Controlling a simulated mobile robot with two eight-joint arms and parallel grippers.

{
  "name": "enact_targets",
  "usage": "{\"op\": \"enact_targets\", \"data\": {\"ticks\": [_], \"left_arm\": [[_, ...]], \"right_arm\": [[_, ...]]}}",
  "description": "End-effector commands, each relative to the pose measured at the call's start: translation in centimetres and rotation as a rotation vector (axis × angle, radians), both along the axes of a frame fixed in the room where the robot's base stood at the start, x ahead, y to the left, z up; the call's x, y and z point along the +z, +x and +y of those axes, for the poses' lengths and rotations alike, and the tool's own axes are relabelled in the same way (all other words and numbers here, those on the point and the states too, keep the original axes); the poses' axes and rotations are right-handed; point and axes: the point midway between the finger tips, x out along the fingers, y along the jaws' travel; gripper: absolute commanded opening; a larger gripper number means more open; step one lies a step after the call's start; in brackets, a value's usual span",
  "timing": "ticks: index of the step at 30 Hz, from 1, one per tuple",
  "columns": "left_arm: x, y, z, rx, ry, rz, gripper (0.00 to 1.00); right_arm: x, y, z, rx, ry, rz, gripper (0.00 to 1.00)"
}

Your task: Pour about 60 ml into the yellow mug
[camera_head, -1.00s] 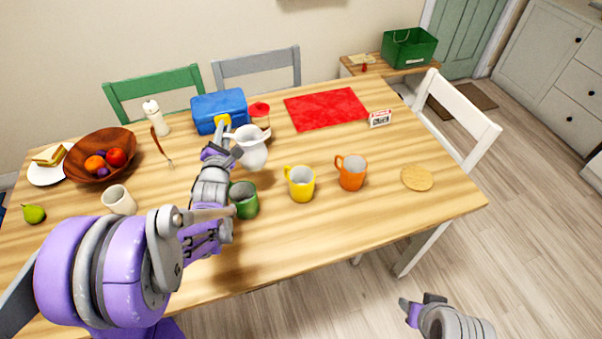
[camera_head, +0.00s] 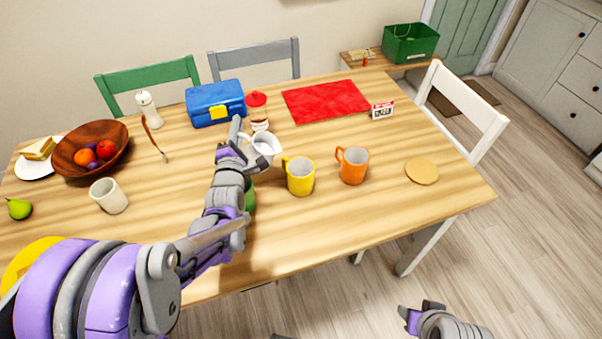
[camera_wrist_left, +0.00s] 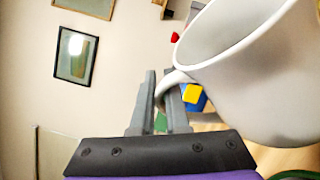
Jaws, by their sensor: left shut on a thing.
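The yellow mug (camera_head: 300,178) stands upright on the table, left of the orange mug (camera_head: 353,166). My left gripper (camera_head: 240,138) is shut on the handle of a white pitcher (camera_head: 264,147), behind and left of the yellow mug. No liquid stream shows, and the pitcher's contents cannot be made out. My right gripper (camera_head: 422,312) hangs at the bottom right, away from the table.
A green mug (camera_head: 250,195) is mostly hidden by my left arm. A white cup (camera_head: 109,196) stands further left. A blue lunch box (camera_head: 213,103) and a red-lidded jar (camera_head: 258,112) stand behind the pitcher. A round coaster (camera_head: 421,171) lies right of the orange mug.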

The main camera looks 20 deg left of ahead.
Motion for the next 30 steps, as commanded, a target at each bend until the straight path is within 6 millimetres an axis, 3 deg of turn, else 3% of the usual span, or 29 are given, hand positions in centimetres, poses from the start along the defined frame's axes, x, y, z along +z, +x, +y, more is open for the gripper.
{"op": "enact_targets", "data": {"ticks": [1,2,5,9,11,16,19,30], "left_arm": [[-2.0,0.1,-0.5,-0.001,0.028,0.002,0.0],[-2.6,0.1,-0.8,-0.002,0.045,0.002,0.0],[-0.5,0.1,-1.6,-0.001,0.106,0.0,0.0],[0.0,0.2,-2.8,0.0,0.191,0.007,0.0],[3.1,0.1,-3.5,0.0,0.259,0.006,0.0],[5.2,0.2,-4.2,0.004,0.346,0.014,0.0],[4.3,0.2,-4.5,0.004,0.386,0.019,0.0],[4.4,0.2,-5.1,0.008,0.469,0.022,0.0]], "right_arm": [[-2.0,0.0,0.0,0.0,0.0,0.007,0.5],[-2.7,0.0,0.0,0.0,0.0,0.009,0.5],[-1.4,0.0,0.0,0.0,0.0,0.005,0.5],[-1.6,0.0,0.0,0.0,0.0,0.005,0.5],[0.5,0.0,0.0,0.0,0.0,-0.002,0.5],[2.0,0.1,0.0,0.0,0.0,-0.006,0.5],[1.0,0.1,0.0,0.0,0.0,-0.003,0.5],[0.7,0.0,0.0,0.0,0.0,-0.002,0.5]]}}
